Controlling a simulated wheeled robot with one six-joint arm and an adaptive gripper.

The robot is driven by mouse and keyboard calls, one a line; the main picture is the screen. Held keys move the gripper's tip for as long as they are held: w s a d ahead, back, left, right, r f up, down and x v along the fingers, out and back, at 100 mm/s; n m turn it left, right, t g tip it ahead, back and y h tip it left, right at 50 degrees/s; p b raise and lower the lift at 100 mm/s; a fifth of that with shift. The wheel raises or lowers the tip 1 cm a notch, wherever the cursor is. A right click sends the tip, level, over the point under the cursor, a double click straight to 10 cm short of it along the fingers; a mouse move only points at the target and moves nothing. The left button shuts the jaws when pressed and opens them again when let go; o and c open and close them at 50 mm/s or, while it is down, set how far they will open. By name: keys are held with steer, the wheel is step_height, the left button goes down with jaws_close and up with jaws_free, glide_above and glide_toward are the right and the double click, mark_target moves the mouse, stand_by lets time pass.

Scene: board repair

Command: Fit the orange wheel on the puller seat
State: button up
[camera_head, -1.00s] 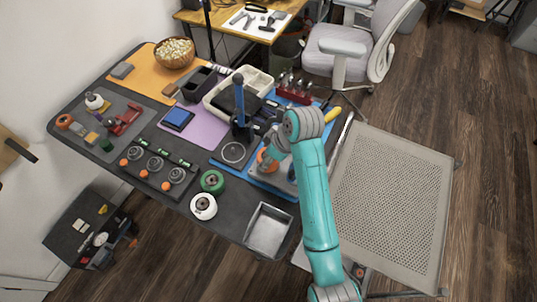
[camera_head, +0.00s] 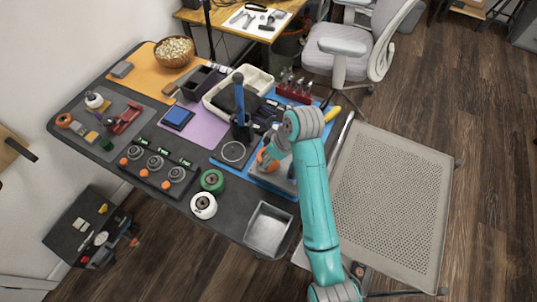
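My gripper (camera_head: 272,154) is right at the wheel, at the end of the teal arm. The arm's wrist covers much of both, so I cannot tell whether the fingers are closed on the wheel. The puller seat cannot be made out with certainty. A dark press-like tool with a blue handle (camera_head: 239,95) stands just left of my gripper. A pale ring (camera_head: 233,152) lies on a dark plate in front of it.
A green wheel (camera_head: 212,181) and a white wheel (camera_head: 203,206) lie at the table's front edge. An empty metal tray (camera_head: 268,229) is at the near right corner. Red tool holder (camera_head: 294,91) and cream bin (camera_head: 224,92) stand behind. A perforated platform (camera_head: 390,205) is to the right.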

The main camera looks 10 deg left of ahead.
steer(key=o, duration=1.3)
steer(key=shift+a, duration=0.1)
